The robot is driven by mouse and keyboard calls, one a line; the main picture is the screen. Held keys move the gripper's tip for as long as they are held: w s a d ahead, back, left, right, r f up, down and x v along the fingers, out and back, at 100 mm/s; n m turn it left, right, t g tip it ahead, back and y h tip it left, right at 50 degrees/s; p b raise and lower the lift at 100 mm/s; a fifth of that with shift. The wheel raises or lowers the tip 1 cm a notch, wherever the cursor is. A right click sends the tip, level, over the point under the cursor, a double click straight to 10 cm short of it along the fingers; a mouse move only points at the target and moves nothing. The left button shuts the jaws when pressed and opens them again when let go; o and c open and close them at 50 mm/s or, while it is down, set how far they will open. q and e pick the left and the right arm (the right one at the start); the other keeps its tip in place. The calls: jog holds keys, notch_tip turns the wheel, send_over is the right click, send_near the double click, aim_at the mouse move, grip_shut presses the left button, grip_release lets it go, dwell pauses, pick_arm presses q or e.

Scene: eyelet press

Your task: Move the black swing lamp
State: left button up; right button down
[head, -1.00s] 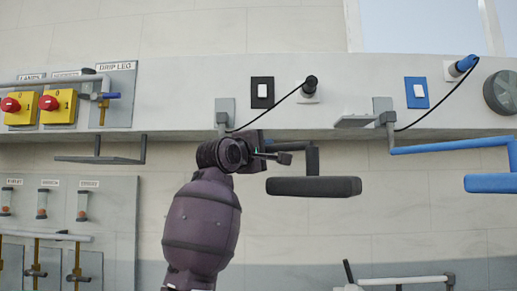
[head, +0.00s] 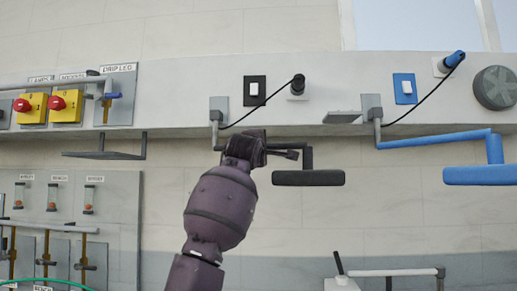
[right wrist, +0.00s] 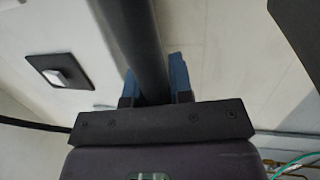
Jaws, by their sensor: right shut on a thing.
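The black swing lamp hangs under the wall ledge in the head view, its long dark head (head: 308,178) level on a short upright post. Its grey wall bracket (head: 219,108) is to the left. My right gripper (head: 258,140) is at the lamp's arm, left of the head, with its fingertips hidden there. In the right wrist view my right gripper (right wrist: 154,82) has its two blue fingers on either side of the dark lamp bar (right wrist: 143,40), shut on it. My left gripper is not in view.
A blue swing lamp (head: 490,175) hangs at the right. A black switch (head: 254,91) and black plug (head: 297,84) with a cord are above. A blue switch (head: 405,90) is further right. Yellow switch boxes (head: 66,107) and a grey shelf arm (head: 104,155) are left.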

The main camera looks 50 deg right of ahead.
jog(key=shift+w+d+t, duration=0.2)
jog(key=shift+d+t, duration=0.05)
jog(key=shift+t, duration=0.05)
jog(key=c, duration=1)
grip_release()
jog(key=shift+b+v, duration=1.35)
jog(key=shift+v, duration=4.05)
jog(key=shift+s+r, duration=0.1)
